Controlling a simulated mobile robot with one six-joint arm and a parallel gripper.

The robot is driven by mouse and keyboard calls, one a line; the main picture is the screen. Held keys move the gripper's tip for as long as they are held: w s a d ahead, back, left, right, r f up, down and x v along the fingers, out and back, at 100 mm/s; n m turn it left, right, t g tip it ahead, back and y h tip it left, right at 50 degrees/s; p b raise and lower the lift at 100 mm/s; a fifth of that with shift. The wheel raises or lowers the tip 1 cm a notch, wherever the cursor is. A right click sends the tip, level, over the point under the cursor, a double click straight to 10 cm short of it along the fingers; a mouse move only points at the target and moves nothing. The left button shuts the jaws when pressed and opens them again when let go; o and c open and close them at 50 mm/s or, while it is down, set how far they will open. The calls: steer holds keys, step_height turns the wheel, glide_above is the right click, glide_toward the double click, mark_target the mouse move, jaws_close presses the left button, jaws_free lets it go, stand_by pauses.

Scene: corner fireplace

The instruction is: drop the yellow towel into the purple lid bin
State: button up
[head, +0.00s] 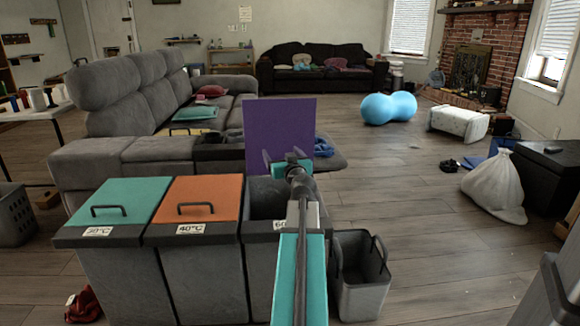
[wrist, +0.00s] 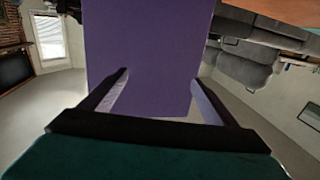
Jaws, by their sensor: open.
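The purple lid (head: 279,125) stands raised and upright over the rightmost bin (head: 262,200) of a row of three, whose front label is partly hidden by my arm. My gripper (head: 279,157) is open in front of the lid. In the wrist view the lid (wrist: 150,45) fills the space beyond and between the spread fingers (wrist: 160,78); I cannot tell whether they touch it. No towel shows between the fingers. I cannot make out a yellow towel for certain; a thin yellowish edge shows by a teal cushion on the grey sofa. The bin's inside is mostly hidden.
The teal-lid bin (head: 112,207) and orange-lid bin (head: 198,195) are closed on the left. A small grey basket (head: 360,298) stands at the right. The grey sofa (head: 108,148) is behind. Open floor (head: 425,225) lies right, before a white bag (head: 497,188).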

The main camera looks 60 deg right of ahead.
steer(key=b+v, duration=0.1)
steer(key=v, duration=0.7)
steer(key=shift+a+b, duration=0.25)
steer(key=shift+b, duration=0.15)
steer(key=b, duration=0.3)
steer(key=shift+s+a, duration=0.2)
steer(key=shift+s, duration=0.1)
steer(key=b+v, duration=0.1)
steer(key=b, duration=0.5)
steer(key=shift+s+a+f, duration=0.1)
steer(key=shift+s+a, duration=0.1)
steer(key=shift+s, duration=0.1)
steer(key=shift+s+a+b, duration=0.1)
steer(key=shift+b, duration=0.45)
